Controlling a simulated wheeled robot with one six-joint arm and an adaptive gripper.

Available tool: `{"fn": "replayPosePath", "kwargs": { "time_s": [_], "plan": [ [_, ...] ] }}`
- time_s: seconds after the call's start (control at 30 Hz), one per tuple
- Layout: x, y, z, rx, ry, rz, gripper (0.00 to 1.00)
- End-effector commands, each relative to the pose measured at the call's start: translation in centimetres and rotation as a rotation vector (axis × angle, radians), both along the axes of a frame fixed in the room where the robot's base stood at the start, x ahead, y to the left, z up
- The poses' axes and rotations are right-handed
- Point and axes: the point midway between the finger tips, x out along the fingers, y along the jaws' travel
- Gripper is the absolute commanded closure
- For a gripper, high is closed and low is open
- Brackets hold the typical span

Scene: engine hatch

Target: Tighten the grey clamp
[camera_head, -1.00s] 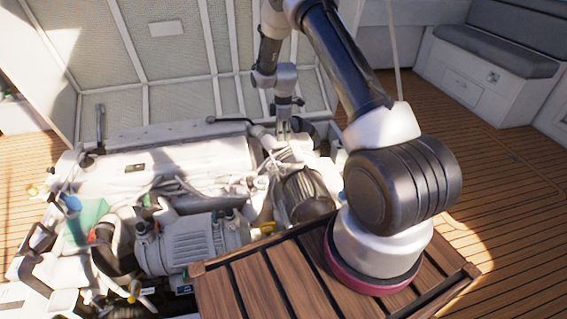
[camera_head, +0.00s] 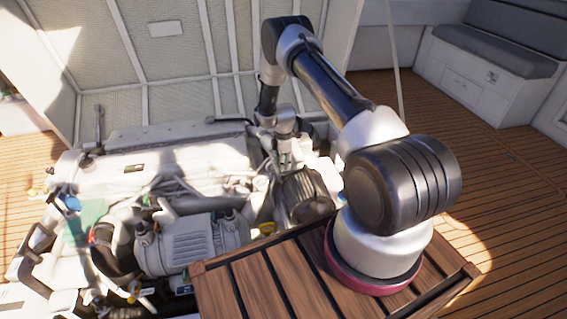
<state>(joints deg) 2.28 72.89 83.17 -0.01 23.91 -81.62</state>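My gripper (camera_head: 285,158) is small in the picture and points down over the right part of the engine, just behind the dark ribbed cylinder (camera_head: 305,197). Its fingers blend into the pale hoses and parts around them, so I cannot tell whether they are open or shut or whether they touch anything. I cannot pick out the grey clamp among these parts. It may be too small to see or hidden by the arm.
The white engine (camera_head: 180,165) fills the hatch, with a grey alternator-like unit (camera_head: 190,243) and a black hose (camera_head: 112,255) at the front. My arm's base stands on a slatted wooden platform (camera_head: 245,290). A grey-cushioned bench (camera_head: 500,50) stands at the back right.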

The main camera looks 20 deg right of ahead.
Motion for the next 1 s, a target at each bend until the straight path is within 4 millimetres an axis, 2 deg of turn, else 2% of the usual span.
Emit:
{"fn": "replayPosePath", "kwargs": {
  "time_s": [0.13, 0.3, 0.33, 0.73, 1.0],
  "plan": [
    [-0.01, 0.00, 0.02, 0.000, 0.000, 0.000, 0.68],
    [-0.02, 0.00, 0.02, 0.000, 0.000, 0.000, 0.99],
    [-0.02, 0.00, 0.03, 0.000, 0.000, 0.000, 1.00],
    [-0.01, 0.00, 0.04, 0.000, 0.000, -0.035, 1.00],
    [-0.01, 0.00, 0.05, 0.000, 0.000, -0.192, 1.00]
  ]
}}
